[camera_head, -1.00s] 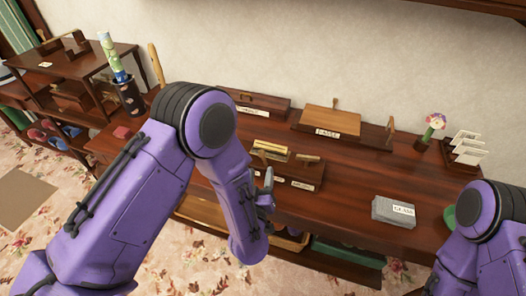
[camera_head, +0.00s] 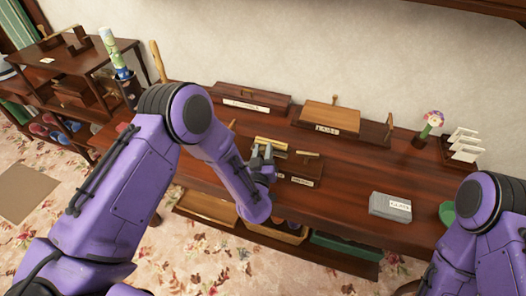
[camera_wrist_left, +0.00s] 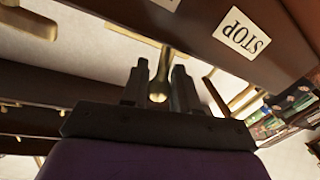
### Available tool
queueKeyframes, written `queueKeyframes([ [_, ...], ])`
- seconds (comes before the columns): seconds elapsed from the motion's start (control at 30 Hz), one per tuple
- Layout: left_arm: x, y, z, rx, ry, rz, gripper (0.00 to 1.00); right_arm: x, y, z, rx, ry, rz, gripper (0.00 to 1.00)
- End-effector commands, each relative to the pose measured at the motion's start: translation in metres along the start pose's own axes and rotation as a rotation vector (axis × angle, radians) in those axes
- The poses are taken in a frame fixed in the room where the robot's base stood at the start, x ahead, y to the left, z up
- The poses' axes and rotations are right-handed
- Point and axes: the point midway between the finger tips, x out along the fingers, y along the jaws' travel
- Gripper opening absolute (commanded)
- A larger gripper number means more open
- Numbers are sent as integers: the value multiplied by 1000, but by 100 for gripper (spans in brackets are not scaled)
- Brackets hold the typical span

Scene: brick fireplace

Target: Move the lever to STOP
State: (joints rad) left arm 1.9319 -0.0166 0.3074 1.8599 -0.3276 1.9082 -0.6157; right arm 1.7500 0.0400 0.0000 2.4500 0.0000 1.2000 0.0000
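A dark wooden lever box (camera_head: 305,168) sits on the long table, with small white labels on its front. The left wrist view shows a STOP label (camera_wrist_left: 241,31) upside down on a brown wooden face. A brass-coloured lever with a round knob (camera_wrist_left: 158,96) lies between the two fingers of my left gripper (camera_wrist_left: 160,88). The fingers are apart on either side of it; I cannot tell if they touch it. In the head view my left gripper (camera_head: 262,154) is at the box's left part and hides some of it. My right gripper is out of view.
Behind stand two wooden boxes, one long (camera_head: 252,99) and one with a raised board (camera_head: 330,115). A grey block (camera_head: 390,207) lies to the right, near a flower figure (camera_head: 428,128) and a card holder (camera_head: 462,148). The tabletop between is clear.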

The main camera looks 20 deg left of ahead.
Motion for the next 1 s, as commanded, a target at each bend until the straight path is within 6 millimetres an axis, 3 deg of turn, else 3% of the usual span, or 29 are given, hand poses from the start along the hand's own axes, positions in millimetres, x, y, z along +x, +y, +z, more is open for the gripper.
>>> queueKeyframes([
  [0.2, 1, -6, 2, -131, -27, -8, 0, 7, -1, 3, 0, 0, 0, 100],
  [0.5, 1, -7, 1, -150, -33, -10, 0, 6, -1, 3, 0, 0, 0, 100],
  [0.53, 1, -7, 1, -150, -33, -10, 39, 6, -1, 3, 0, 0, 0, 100],
  [0.57, 1, -7, 1, -150, -32, -10, 48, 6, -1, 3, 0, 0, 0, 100],
  [0.87, 0, -6, 2, -149, -32, -8, 48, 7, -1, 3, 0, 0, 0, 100],
  [1.0, -19, -6, 3, -148, -34, -6, 48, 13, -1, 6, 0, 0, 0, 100],
])
